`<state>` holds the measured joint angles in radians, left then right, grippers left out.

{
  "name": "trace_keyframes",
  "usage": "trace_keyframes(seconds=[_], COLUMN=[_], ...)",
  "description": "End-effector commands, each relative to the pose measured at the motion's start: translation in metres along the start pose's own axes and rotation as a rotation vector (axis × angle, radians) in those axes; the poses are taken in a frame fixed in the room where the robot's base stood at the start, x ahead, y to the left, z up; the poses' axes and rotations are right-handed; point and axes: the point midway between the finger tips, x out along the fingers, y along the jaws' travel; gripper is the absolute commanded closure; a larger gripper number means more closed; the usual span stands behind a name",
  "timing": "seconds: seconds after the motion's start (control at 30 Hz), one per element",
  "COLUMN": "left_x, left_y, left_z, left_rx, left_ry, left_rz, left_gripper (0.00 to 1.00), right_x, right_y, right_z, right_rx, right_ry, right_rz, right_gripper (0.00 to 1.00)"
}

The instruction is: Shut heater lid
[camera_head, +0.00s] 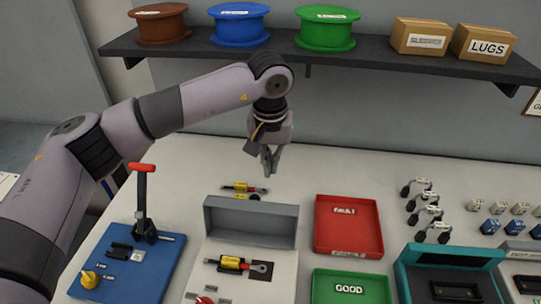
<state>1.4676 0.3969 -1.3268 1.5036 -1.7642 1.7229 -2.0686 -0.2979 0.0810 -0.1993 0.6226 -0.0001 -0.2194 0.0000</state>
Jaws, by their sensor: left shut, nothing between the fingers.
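The heater (210,272) is a light grey box at the bottom centre. Its grey lid (252,221) stands raised at the back edge, so the heater is open. A yellow and red piece with a metal lug end (240,264) lies across the dark recess in the heater. My left gripper (270,172) is shut and empty, pointing down above and behind the raised lid, apart from it. My right gripper is not in view.
A blue board with a red-handled lever press (143,200) stands to the left. A red tray (348,252) and a green GOOD tray (350,287) are to the right. Another yellow and red piece (240,187) lies behind the lid. A shelf with spools (326,27) runs above.

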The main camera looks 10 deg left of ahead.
Motion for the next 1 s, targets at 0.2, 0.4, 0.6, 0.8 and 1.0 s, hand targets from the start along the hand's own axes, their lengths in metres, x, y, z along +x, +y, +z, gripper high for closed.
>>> trace_keyframes(seconds=[0.2, 0.4, 0.6, 0.8, 1.0], left_x=[0.046, 0.045, 0.042, 0.043, 0.043], left_y=[-0.001, -0.001, -0.001, -0.001, -0.001], left_z=[0.001, 0.022, 0.036, 0.038, 0.038], left_rx=[-0.001, 0.003, 0.000, -0.001, -0.001], left_ry=[-0.006, -0.002, -0.001, 0.000, 0.000], left_rz=[-0.001, 0.000, -0.001, -0.001, -0.001], left_gripper=[1.00, 1.00, 1.00, 1.00, 1.00], right_x=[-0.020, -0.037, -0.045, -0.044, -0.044], right_y=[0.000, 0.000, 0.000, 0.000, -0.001], right_z=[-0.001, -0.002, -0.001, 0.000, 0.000], right_rx=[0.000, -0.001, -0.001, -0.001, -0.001], right_ry=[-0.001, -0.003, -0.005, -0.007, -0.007], right_rz=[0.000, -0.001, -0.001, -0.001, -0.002], right_gripper=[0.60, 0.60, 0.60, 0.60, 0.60])
